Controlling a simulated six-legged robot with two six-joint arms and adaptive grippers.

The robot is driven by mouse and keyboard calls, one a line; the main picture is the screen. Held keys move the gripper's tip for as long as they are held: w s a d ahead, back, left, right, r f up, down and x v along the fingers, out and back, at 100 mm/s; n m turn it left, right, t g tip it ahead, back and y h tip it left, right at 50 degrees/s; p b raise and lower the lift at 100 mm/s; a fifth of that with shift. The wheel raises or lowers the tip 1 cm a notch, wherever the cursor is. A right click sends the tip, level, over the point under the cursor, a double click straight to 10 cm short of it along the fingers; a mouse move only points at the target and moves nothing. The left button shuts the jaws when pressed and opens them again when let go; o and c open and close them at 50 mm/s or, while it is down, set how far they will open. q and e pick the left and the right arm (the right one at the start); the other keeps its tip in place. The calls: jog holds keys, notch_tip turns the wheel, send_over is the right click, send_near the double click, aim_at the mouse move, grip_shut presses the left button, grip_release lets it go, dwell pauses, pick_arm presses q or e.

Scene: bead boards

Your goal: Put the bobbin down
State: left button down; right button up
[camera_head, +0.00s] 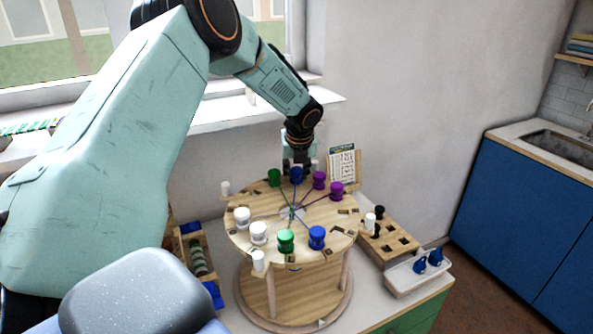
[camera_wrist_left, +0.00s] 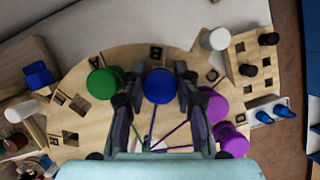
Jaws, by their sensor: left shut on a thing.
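My left gripper (camera_head: 297,168) comes down from above at the back of the round wooden bead board (camera_head: 318,213). It is shut on a blue bobbin (camera_wrist_left: 158,86), which sits between the two fingers in the left wrist view. A blue thread runs from this bobbin toward the board's middle. The bobbin is at the board's far edge, between a green bobbin (camera_head: 274,177) and a purple bobbin (camera_head: 319,180). Whether its base touches the board is hard to tell. My right gripper is not in view.
Another purple bobbin (camera_head: 337,191), white bobbins (camera_head: 258,233), a near green bobbin (camera_head: 286,241) and a near blue bobbin (camera_head: 316,237) stand around the board. A wooden block with holes (camera_head: 395,246) and a white tray (camera_head: 408,279) are at right. A card (camera_head: 343,163) stands behind.

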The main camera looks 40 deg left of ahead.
pick_arm(q)
jog(key=shift+w+a+f, duration=0.15)
jog(key=shift+w+f, duration=0.05)
jog(key=c, duration=1.3)
grip_release()
jog(key=shift+s+r, duration=0.1)
jog(key=shift+s, duration=0.05)
jog(key=shift+r, duration=0.1)
jog(key=shift+r, duration=0.25)
jog(key=v, duration=1.1)
jog(key=shift+s+d+r, duration=0.15)
jog(key=shift+s+d, duration=0.05)
